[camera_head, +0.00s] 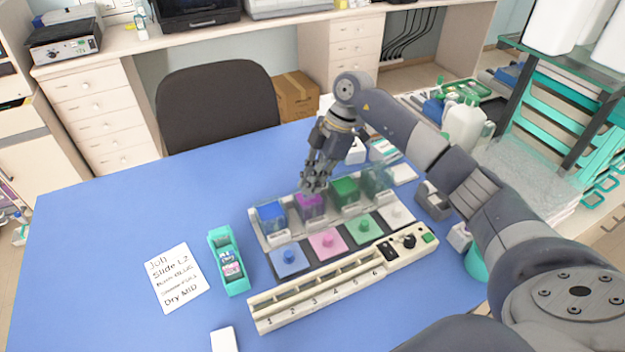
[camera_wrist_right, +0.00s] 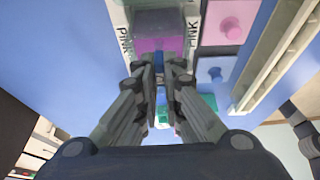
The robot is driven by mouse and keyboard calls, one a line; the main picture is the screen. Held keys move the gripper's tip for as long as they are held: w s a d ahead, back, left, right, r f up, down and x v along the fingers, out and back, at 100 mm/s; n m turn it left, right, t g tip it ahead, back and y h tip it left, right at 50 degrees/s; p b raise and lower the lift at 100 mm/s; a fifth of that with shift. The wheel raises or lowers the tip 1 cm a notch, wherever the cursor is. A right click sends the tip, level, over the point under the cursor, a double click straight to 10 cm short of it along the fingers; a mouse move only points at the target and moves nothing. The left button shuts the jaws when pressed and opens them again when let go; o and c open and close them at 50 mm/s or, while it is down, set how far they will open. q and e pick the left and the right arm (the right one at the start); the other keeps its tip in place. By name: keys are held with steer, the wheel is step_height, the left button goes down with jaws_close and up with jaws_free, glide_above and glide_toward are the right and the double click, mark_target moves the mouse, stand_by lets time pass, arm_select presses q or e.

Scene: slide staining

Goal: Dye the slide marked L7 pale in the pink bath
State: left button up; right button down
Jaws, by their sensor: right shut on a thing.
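My right gripper (camera_head: 313,188) is shut, pointing down at the pink bath (camera_head: 312,211), a clear jar of magenta liquid in the tray's back row. The right wrist view shows its closed fingers (camera_wrist_right: 161,66) at the edge of the same pink bath (camera_wrist_right: 160,30), between two PINK labels. What they hold is thin and mostly hidden, apparently a slide; its mark cannot be read. How deep it sits is unclear. A green slide rack (camera_head: 218,240) stands left of the tray, with slides with blue and pink labels in it. My left gripper is not in view.
Blue (camera_head: 271,217), green (camera_head: 344,190) and pale teal (camera_head: 376,182) baths flank the pink one. Knobbed lids lie in front, including a pink lid (camera_head: 327,242). A numbered cream station (camera_head: 290,312) lies nearer. A handwritten note (camera_head: 177,279) is at left.

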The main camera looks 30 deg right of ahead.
step_height(320, 180, up, 10)
steer(key=p, duration=0.9)
steer(key=shift+f, duration=0.15)
